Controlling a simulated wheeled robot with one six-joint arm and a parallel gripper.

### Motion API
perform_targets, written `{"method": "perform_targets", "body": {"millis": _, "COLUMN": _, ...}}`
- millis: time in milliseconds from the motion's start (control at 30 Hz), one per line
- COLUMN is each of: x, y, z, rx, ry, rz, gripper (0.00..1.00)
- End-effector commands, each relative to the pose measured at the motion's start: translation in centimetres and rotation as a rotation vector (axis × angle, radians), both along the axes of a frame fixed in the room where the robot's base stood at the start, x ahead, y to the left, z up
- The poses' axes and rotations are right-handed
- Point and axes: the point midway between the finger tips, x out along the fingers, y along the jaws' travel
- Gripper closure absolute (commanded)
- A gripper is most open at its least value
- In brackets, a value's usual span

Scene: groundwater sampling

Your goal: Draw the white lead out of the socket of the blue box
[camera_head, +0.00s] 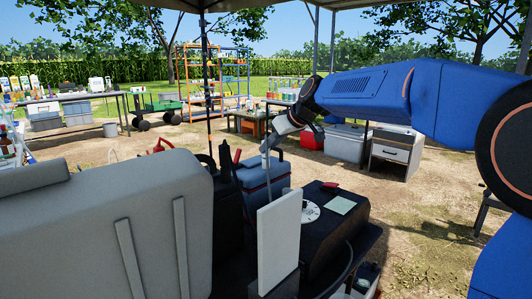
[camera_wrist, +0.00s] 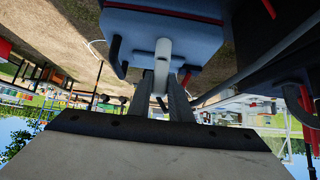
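The blue box (camera_head: 262,178) stands on the ground beyond the dark equipment in the head view. In the wrist view the blue box (camera_wrist: 190,28) fills the top middle, upside down. The white lead (camera_wrist: 162,54) stands against its face as a thick white end with a narrower part below. Whether that end sits fully in the socket is hidden. My gripper (camera_wrist: 161,80) has a finger on each side of the white lead, and the lead fills the gap at the fingertips. In the head view my gripper (camera_head: 270,143) reaches down over the box, its fingertips small.
A black case with a white dial (camera_head: 310,211) and a white upright panel (camera_head: 279,240) stand close in front of the box. A large grey case (camera_head: 100,225) fills the left foreground. Open ground lies to the right.

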Motion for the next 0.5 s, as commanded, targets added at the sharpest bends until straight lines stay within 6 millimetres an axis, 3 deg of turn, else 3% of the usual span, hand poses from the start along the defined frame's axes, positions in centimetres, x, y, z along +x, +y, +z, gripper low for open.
{"method": "perform_targets", "body": {"millis": 500, "x": 0.0, "y": 0.0, "z": 1.1, "rx": 0.001, "ry": -0.001, "rz": 0.0, "gripper": 1.0}}
